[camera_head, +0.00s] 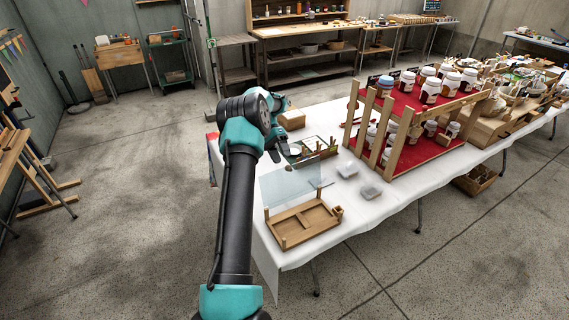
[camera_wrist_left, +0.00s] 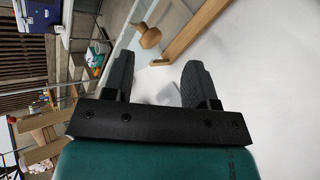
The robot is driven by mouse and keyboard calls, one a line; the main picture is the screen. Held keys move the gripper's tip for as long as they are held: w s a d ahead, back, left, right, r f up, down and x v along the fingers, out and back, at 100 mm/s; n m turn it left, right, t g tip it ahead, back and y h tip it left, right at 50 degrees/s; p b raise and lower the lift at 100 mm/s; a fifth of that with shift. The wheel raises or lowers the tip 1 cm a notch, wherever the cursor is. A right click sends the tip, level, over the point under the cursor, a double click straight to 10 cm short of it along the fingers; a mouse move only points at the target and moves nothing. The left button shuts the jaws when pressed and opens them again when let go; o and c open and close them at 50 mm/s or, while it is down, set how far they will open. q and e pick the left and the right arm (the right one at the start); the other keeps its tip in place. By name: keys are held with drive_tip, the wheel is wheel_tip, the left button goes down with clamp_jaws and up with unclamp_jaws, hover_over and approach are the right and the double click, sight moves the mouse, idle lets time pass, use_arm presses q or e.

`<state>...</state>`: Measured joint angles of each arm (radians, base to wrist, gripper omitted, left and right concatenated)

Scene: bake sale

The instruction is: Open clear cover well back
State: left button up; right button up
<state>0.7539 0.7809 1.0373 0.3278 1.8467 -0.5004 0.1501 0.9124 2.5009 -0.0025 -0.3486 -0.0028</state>
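A clear cover (camera_head: 285,186) stands raised at a steep tilt along the back of a shallow wooden case (camera_head: 303,222) near the table's left end. The case is uncovered and its wooden inside shows. My left gripper (camera_head: 278,151) is above and behind the cover's upper edge and appears apart from it. In the left wrist view its two dark fingers (camera_wrist_left: 158,78) are spread with nothing between them. A wooden knob (camera_wrist_left: 148,37) and a wooden bar (camera_wrist_left: 192,32) lie beyond the fingertips. My right gripper is not in view.
The white-covered table (camera_head: 345,215) also carries two small clear containers (camera_head: 371,191), a wooden tray (camera_head: 315,150) behind the cover, and a red-lined rack (camera_head: 415,105) of jars to the right. White table top is free right of the case.

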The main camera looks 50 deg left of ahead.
use_arm(q)
drive_tip(key=shift+s+v, duration=0.2)
drive_tip(key=shift+v, duration=1.15)
drive_tip(key=shift+w, duration=0.1)
